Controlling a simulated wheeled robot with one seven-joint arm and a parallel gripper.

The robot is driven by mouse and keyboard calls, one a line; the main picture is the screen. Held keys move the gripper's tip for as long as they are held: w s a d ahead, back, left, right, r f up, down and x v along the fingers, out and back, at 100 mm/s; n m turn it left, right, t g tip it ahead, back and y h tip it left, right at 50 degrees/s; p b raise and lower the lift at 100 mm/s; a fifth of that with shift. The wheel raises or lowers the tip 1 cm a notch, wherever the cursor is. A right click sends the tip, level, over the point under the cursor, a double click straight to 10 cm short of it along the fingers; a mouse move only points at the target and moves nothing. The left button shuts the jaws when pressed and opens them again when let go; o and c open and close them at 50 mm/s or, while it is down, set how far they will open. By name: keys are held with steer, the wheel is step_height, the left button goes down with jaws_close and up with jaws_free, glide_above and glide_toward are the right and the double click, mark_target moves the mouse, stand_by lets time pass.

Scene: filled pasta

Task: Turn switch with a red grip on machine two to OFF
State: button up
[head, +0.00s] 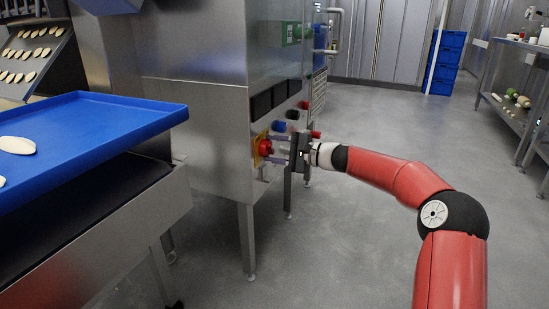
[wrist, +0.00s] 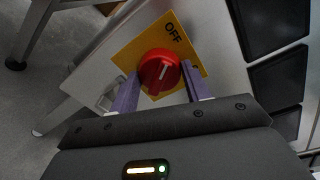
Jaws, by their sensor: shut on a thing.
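The switch's red grip (head: 264,147) sits on a yellow plate (head: 257,154) on the side of the steel machine. In the wrist view the red grip (wrist: 158,66) is round, with a short white line on it. The line runs roughly toward the word OFF (wrist: 172,33) on the yellow plate, just above the grip. My gripper (head: 274,150) reaches the switch from the right. In the wrist view its two purple fingers (wrist: 160,84) are shut on the red grip, one on each side. The right finger covers part of the plate, so any other label there is hidden.
A blue tray (head: 95,112) with pasta stands at the left. Blue crates (head: 443,75) and a steel shelf (head: 513,112) stand at the back right. The floor (head: 350,235) around my arm is clear.

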steer(key=shift+n, duration=1)
steer(key=o, duration=1)
steer(key=shift+c, duration=0.2)
steer(key=v, duration=0.7)
steer(key=shift+s+d, duration=0.25)
steer(key=shift+d, duration=0.1)
